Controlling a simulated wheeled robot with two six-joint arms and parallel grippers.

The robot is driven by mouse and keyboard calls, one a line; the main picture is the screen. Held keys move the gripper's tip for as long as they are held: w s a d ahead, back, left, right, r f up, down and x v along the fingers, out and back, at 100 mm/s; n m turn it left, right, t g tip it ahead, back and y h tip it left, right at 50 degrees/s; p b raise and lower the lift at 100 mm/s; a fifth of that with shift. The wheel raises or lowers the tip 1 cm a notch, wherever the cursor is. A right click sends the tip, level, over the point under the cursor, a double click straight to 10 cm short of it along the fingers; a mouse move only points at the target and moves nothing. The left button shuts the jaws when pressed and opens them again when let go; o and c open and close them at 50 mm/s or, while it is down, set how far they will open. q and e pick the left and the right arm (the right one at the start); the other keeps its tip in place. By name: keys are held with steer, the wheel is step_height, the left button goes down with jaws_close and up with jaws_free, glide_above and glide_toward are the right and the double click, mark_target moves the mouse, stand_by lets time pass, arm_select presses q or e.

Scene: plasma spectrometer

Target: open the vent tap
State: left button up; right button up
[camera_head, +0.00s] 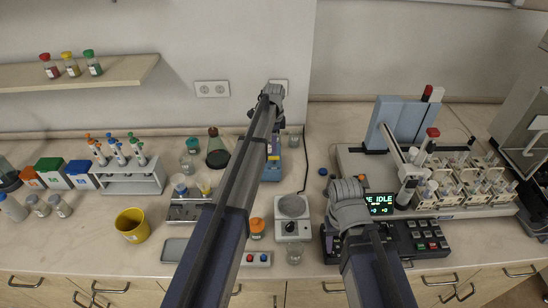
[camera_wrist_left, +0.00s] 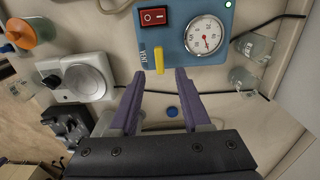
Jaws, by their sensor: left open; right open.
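The vent tap is a yellow lever (camera_wrist_left: 157,58) on the front of a blue pump box (camera_wrist_left: 178,45), below a red switch (camera_wrist_left: 153,17) and left of a round dial gauge (camera_wrist_left: 204,37). My left gripper (camera_wrist_left: 161,72) is open, its two purple fingers on either side of the lever's lower end, with nothing gripped. I cannot tell whether the fingers reach the lever's depth. In the head view the blue box (camera_head: 271,172) is partly hidden behind my left arm. My right arm shows at lower right, but its gripper fingers are not visible.
A scale (camera_head: 291,214) and glass beakers stand near the pump box. Bottles and flasks (camera_head: 217,155) stand to its left. The spectrometer bench (camera_head: 460,180) and a black control panel (camera_head: 420,238) are at right. A cable runs beside the box.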

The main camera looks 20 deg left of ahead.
mark_target(274, 157)
arm_select(q)
step_height(274, 157, down, 6)
steer(key=b, duration=0.4)
steer(key=shift+r+b, duration=0.25)
steer(key=shift+b, duration=0.1)
jaws_close()
